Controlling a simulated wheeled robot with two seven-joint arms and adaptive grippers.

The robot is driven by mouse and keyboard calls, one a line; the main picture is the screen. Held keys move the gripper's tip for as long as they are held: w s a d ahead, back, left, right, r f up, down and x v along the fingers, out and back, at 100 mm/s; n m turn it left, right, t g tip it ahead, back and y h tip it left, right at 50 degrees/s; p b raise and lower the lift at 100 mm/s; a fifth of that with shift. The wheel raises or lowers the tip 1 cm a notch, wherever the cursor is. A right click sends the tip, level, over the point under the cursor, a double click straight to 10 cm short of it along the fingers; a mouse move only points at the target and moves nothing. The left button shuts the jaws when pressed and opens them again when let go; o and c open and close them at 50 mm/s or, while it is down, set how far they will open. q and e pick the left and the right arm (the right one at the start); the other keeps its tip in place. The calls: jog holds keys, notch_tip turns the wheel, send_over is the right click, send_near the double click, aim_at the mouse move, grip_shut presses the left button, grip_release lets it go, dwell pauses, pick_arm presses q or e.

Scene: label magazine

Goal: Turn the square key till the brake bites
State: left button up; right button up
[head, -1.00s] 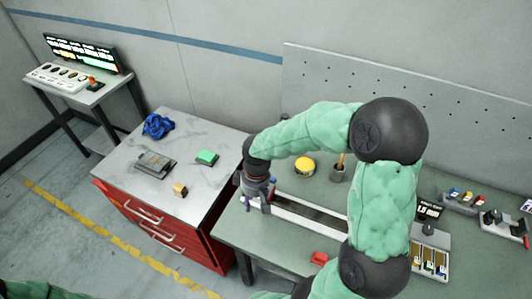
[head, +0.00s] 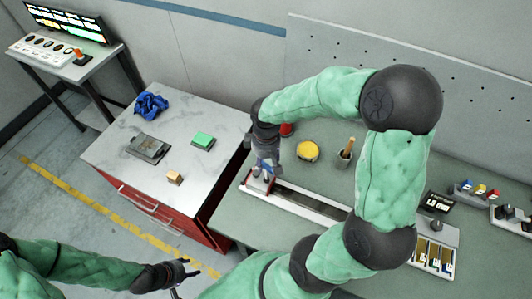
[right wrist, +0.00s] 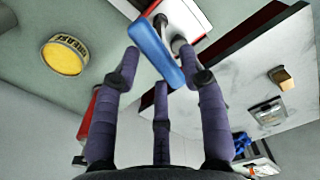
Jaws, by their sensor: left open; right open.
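A blue bar handle (right wrist: 153,50), which I take to be the square key's, shows in the right wrist view beside a pale metal shaft at the near end of the long magazine rail (head: 310,204). My right gripper (head: 267,168) is over that end of the rail. Its three purple fingers (right wrist: 160,66) are spread, with the blue bar between the fingertips; I cannot tell whether any finger touches it. The key's lower end is hidden. My left gripper (head: 190,270) is open and empty at the lower left, over the floor, away from the bench.
The red cabinet (head: 150,208) to the left bears a blue cloth (head: 151,105), a green block (head: 203,140) and a wooden block (head: 175,177).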

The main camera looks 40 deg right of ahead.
aim_at(267, 173)
jog(key=shift+f, duration=2.2)
grip_shut()
jog(key=shift+b, duration=0.4)
jog(key=shift+f+m+b, duration=0.1)
jog(key=shift+m+b, duration=0.25)
jog(key=shift+m, duration=0.25)
jog(key=shift+s+m+b, duration=0.15)
jog(key=shift+m+b, duration=0.55)
jog(key=shift+m, duration=0.4)
